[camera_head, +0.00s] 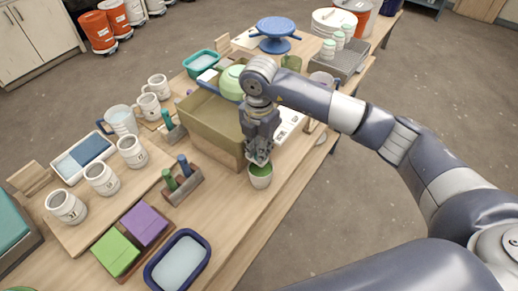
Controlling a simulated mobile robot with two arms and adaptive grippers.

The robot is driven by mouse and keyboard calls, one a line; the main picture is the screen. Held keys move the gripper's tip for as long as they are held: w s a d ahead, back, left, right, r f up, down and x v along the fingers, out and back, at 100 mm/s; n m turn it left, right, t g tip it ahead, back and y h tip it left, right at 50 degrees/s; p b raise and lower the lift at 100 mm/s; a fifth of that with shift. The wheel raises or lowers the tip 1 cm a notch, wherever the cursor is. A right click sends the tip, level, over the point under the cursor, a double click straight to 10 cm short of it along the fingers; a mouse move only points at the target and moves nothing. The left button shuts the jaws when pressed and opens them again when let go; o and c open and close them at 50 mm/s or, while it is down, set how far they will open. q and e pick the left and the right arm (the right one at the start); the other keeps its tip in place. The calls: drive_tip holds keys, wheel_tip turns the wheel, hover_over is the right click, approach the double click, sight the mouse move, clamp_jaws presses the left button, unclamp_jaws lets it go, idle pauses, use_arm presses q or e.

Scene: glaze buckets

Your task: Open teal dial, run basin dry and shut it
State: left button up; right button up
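My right gripper (260,158) points down at the table's front edge, its fingertips at the mouth of a small white cup (261,182) with a green inside. Whether the fingers are apart or closed on the rim is too small to tell. My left gripper is out of view. No teal dial can be made out. A teal-rimmed basin (203,68) stands at the back, behind a tan box. A dark-blue-rimmed basin (150,270) with pale contents stands at the near edge. Which basin the dial belongs to cannot be told.
The tan box (206,125) stands just left of my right gripper, with a pale green bowl (230,84) by its far side. Several white mugs (101,178) stand at left. A blue turntable (276,28) stands at the back. Bare table (235,215) lies near the cup.

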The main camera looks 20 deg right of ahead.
wheel_tip(320, 180, up, 12)
idle(0.6)
idle(0.4)
